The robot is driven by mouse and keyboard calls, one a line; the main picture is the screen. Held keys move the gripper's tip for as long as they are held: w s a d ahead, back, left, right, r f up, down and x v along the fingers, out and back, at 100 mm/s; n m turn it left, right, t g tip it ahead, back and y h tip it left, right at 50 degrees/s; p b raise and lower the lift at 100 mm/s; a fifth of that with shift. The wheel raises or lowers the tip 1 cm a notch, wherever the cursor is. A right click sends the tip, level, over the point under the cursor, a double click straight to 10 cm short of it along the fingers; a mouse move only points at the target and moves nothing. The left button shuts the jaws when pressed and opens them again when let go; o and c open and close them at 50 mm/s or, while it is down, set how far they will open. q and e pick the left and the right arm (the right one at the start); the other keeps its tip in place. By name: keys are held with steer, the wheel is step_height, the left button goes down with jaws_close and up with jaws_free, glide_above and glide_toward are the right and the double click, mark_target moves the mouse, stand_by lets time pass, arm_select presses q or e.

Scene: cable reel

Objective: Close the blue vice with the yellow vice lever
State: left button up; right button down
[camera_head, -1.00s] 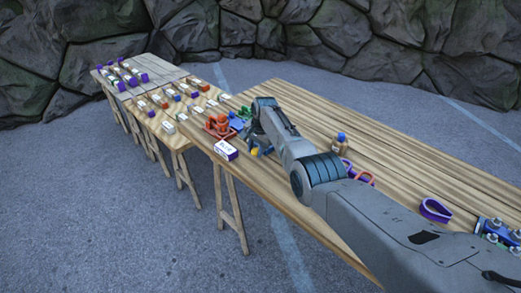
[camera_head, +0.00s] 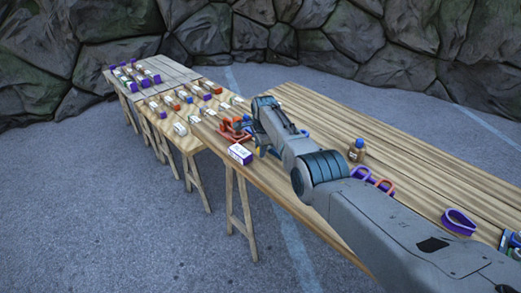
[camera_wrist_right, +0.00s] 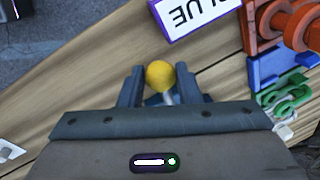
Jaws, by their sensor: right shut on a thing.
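The yellow vice lever shows in the right wrist view as a round yellow knob (camera_wrist_right: 160,74) on a thin pale rod. My right gripper (camera_wrist_right: 158,88) is shut on it, with one finger on each side of the knob. In the head view my right gripper (camera_head: 262,148) is low over the near edge of the bench and hides most of what is under it. A blue part (camera_wrist_right: 278,70), perhaps of the blue vice, shows right of the gripper in the wrist view. The vice's jaws are hidden. My left gripper is not in view.
A white and purple block marked BLUE (camera_wrist_right: 196,12) stands just beyond the gripper; it is also in the head view (camera_head: 241,153). An orange-red device (camera_head: 232,130) is beside it.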

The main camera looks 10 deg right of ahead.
steer(key=shift+w+r, duration=0.1)
steer(key=shift+r, duration=0.05)
steer(key=c, duration=1.5)
jaws_free()
steer(key=o, duration=0.4)
steer(key=shift+o, duration=0.2)
steer(key=shift+r+p, duration=0.35)
steer(key=shift+r, duration=0.15)
step_height(320, 180, up, 9)
steer(key=s, duration=0.2)
steer(key=shift+d+r+b, duration=0.2)
steer(key=shift+b, duration=0.2)
